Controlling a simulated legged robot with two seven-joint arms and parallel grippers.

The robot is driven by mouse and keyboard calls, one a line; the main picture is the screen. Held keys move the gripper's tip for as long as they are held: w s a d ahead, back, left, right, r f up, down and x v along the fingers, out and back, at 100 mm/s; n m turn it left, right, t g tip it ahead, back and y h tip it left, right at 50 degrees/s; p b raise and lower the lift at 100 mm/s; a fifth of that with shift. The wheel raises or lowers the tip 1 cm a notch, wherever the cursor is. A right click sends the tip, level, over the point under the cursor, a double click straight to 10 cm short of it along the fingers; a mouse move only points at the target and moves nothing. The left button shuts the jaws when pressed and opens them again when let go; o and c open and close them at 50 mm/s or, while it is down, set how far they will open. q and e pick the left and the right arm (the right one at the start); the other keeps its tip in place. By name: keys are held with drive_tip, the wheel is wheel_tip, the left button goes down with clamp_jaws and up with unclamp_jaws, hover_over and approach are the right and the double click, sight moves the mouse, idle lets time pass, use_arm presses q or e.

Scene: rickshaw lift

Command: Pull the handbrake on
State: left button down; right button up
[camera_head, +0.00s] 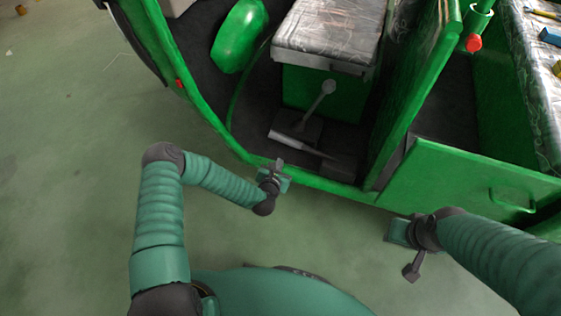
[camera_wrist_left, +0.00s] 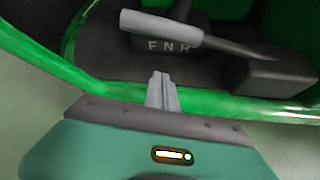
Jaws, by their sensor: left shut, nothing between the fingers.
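The handbrake (camera_head: 290,137) is a lever with a light grey grip, lying low on the dark cab floor of the green rickshaw. In the left wrist view its grip (camera_wrist_left: 160,24) points left, and its dark shaft runs right to a dark base box (camera_wrist_left: 278,75). My left gripper (camera_head: 278,164) is at the green sill of the cab, near the handbrake but apart from it. Its fingers (camera_wrist_left: 161,77) are shut and empty, below the grip in the wrist view. My right gripper (camera_head: 412,270) is outside the rickshaw, by the green side panel; its finger gap is not clear.
A gear lever (camera_head: 321,98) with a round knob stands behind the handbrake, on a block marked F N R (camera_wrist_left: 170,46). The green sill (camera_head: 230,145) edges the cab opening. A wrapped seat (camera_head: 325,35) is above. A green side panel (camera_head: 460,175) stands at right.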

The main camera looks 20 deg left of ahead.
sight(304, 147)
use_arm(q)
drive_tip(key=b+x, duration=0.3)
drive_tip(key=x, duration=0.5)
drive_tip(key=shift+s+f+b, duration=0.1)
drive_tip(key=shift+f+b, duration=0.1)
drive_tip(key=shift+b, duration=0.15)
drive_tip(key=r, duration=0.2)
drive_tip(key=d+r, duration=0.1)
drive_tip(key=r, duration=0.1)
drive_tip(key=shift+w+r, duration=0.25)
drive_tip(key=shift+r, duration=0.1)
